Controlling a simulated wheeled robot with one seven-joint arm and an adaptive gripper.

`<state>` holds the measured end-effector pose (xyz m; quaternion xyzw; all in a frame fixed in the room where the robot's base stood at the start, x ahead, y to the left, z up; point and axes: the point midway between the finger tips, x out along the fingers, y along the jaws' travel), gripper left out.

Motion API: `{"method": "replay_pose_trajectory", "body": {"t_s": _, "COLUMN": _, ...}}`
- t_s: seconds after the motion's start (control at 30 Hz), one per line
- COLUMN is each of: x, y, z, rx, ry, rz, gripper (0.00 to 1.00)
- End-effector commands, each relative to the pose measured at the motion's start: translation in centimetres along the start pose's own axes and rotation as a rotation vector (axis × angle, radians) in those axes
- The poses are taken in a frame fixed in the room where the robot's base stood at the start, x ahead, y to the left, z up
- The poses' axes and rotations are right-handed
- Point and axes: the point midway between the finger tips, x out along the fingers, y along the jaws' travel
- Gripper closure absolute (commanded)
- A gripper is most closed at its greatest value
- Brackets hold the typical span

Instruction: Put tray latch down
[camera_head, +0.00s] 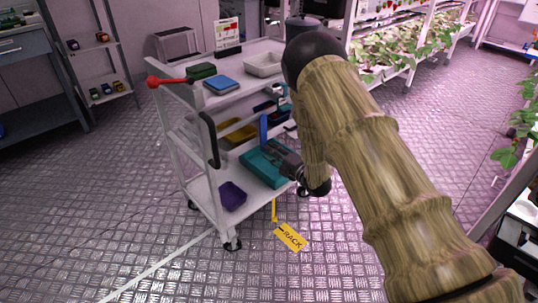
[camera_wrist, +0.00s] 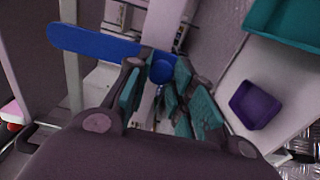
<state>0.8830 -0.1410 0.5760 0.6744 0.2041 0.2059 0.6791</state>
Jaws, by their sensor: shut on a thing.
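The tray latch is a blue bar that stands upright in the head view (camera_head: 263,131), at the near side of the cart by the teal tray (camera_head: 252,160). In the wrist view the latch (camera_wrist: 95,40) runs from the upper left to a rounded end between my fingers. My gripper (camera_head: 281,158) is at the cart's right side, just right of the latch. In the wrist view my gripper (camera_wrist: 160,88) has its teal pads closed around the rounded end of the latch. The pads partly hide that end. The teal tray also shows at the upper right there (camera_wrist: 285,22).
The white cart (camera_head: 205,180) has several shelves. A purple bin (camera_head: 232,195) sits on its bottom shelf, right of my fingers in the wrist view (camera_wrist: 255,105). A red handle (camera_head: 166,81) juts out left. Floor left is clear.

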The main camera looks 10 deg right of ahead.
Motion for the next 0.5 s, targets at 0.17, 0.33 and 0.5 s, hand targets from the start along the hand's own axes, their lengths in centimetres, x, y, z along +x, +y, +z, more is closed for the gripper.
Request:
{"method": "replay_pose_trajectory", "body": {"t_s": 0.17, "x": -0.11, "y": -0.13, "z": 0.16, "rx": -0.009, "ry": -0.001, "rz": -0.003, "gripper": 1.0}}
{"method": "replay_pose_trajectory", "body": {"t_s": 0.33, "x": -0.12, "y": -0.12, "z": 0.18, "rx": -0.009, "ry": -0.002, "rz": -0.003, "gripper": 1.0}}
{"method": "replay_pose_trajectory", "body": {"t_s": 0.5, "x": -0.12, "y": -0.11, "z": 0.19, "rx": -0.008, "ry": -0.002, "rz": -0.002, "gripper": 0.64}}
